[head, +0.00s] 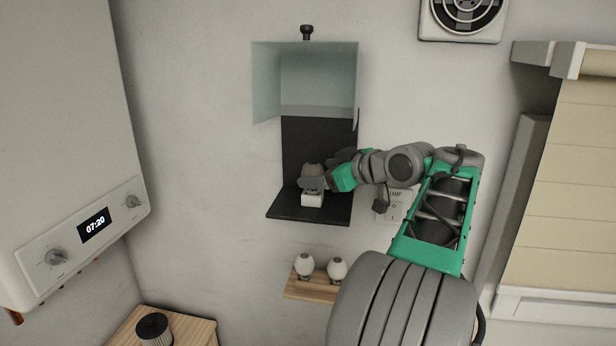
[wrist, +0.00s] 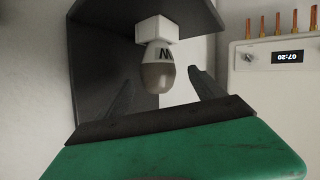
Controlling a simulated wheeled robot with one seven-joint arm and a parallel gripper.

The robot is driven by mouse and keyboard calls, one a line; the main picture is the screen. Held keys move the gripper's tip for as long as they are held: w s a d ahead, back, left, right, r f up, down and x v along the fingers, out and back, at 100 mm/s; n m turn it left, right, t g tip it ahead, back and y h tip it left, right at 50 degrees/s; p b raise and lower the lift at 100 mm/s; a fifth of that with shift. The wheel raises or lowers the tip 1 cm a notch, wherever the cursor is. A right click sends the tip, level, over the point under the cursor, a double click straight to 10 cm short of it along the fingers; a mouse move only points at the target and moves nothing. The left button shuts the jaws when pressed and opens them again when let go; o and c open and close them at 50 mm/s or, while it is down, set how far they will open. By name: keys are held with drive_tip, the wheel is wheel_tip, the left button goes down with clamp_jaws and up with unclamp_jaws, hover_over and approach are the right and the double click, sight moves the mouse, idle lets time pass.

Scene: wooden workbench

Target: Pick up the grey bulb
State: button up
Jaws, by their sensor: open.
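The grey bulb (head: 312,170) stands in a white socket block (head: 312,200) on the dark shelf of the wall fixture. In the wrist view the bulb (wrist: 158,70) hangs from the white block (wrist: 155,29) with a dark mark on its pale band, since that view is turned over. My gripper (head: 316,182) is at the bulb, reaching in from the right. In the wrist view its two dark fingers (wrist: 158,88) are apart, one on each side of the bulb, with a visible gap on the right. Contact on the left is unclear.
The fixture has a dark back plate (head: 300,145) and a raised translucent cover (head: 318,80) above the bulb. Two white bulbs (head: 305,265) (head: 337,268) stand on a small wooden shelf (head: 300,290) below. A lamp switch (head: 392,208) is behind my arm. A boiler (head: 65,120) is at left.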

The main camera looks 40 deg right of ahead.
drive_tip(key=p+x, duration=0.1)
drive_tip(key=x, duration=0.2)
drive_tip(key=shift+d, duration=0.2)
drive_tip(key=shift+w+f, duration=0.25)
drive_tip(key=shift+w, duration=0.1)
drive_tip(key=c, duration=1.4)
